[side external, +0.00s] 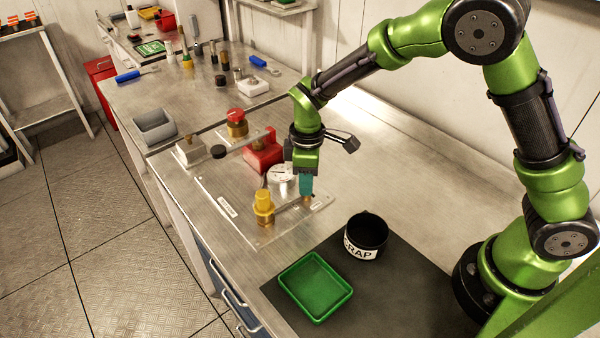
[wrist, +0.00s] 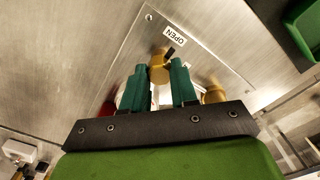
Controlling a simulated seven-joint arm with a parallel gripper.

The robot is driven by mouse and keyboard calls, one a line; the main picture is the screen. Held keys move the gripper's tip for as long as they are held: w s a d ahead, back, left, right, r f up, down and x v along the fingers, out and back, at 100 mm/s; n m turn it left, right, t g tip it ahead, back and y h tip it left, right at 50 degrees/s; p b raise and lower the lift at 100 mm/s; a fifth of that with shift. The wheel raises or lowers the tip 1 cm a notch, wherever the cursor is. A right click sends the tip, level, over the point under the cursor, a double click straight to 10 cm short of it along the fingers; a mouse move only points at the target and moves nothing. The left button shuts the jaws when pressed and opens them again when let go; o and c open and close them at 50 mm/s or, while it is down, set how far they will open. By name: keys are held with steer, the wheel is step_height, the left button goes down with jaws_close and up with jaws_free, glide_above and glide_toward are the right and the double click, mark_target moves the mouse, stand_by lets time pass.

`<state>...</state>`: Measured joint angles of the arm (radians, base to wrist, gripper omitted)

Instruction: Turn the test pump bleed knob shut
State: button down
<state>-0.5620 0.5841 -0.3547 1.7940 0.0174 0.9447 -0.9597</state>
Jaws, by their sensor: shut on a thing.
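The bleed knob is a small brass knob (wrist: 159,70) on the clear mounting plate (wrist: 135,45). It has a dark pointer mark, and a white label reading OPEN (wrist: 174,36) lies just beyond it. My gripper (wrist: 160,84) has its two teal fingers on either side of the knob, shut on it. In the side view my gripper (side external: 306,190) points down at the right end of the plate, and the knob (side external: 308,198) shows only slightly below the fingertips. The fingers hide most of it.
A yellow-topped brass fitting (side external: 263,208), a round gauge (side external: 280,178) and a red block (side external: 263,156) stand close to my gripper. A black SCRAP bin (side external: 366,236) and a green tray (side external: 316,286) are in front. The bench to the right is clear.

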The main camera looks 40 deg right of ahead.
steer(key=shift+m, duration=0.3)
steer(key=m, duration=1.3)
steer(key=shift+m, duration=2.1)
steer(key=c, duration=0.9)
jaws_free()
